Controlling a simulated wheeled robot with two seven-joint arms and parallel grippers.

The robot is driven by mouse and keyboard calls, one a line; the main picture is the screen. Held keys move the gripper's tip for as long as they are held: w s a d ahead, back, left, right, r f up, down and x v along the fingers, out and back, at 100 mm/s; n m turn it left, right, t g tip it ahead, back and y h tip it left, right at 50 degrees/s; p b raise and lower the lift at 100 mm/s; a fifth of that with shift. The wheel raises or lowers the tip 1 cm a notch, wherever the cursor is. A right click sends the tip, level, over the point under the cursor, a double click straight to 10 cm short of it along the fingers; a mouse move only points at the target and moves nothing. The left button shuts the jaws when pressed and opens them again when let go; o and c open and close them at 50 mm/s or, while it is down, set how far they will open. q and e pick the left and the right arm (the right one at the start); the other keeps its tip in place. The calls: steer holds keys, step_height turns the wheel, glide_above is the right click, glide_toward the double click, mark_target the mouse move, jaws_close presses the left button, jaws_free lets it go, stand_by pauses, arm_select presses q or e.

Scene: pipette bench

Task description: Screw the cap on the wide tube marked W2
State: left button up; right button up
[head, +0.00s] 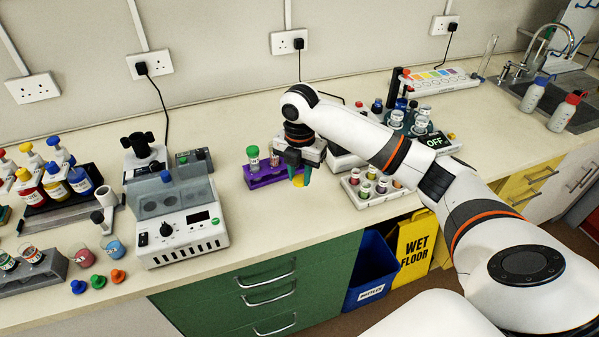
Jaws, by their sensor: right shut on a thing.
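A purple rack (262,181) stands mid-bench. It holds a wide tube with a green cap (253,151) at its left and another tube (274,160), with no cap that I can make out, beside my gripper. The W2 mark is too small to read. My right gripper (298,179) points down at the rack's right end. It is shut on a small yellow thing, which looks like a cap (298,182). The gripper hides the rack's right end, and I cannot tell whether the yellow cap touches a tube. My left gripper is out of view.
Loose blue (78,287), green (98,282) and orange (118,276) caps lie at the front left. A grey machine (182,240) stands left of the rack. A white tray (372,200) of small vials stands close on the right. The bench front below the rack is clear.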

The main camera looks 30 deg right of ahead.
steer(key=s+a+r+m, duration=0.1)
steer(key=s+a+m, duration=0.5)
steer(key=m, duration=0.6)
steer(key=s+a+m+b, duration=0.1)
steer(key=s+a+m, duration=0.6)
steer(key=m, duration=0.5)
steer(key=shift+s+a+r, duration=0.2)
steer(key=shift+s+r, duration=0.15)
steer(key=shift+s, duration=0.7)
steer(key=shift+d, duration=0.1)
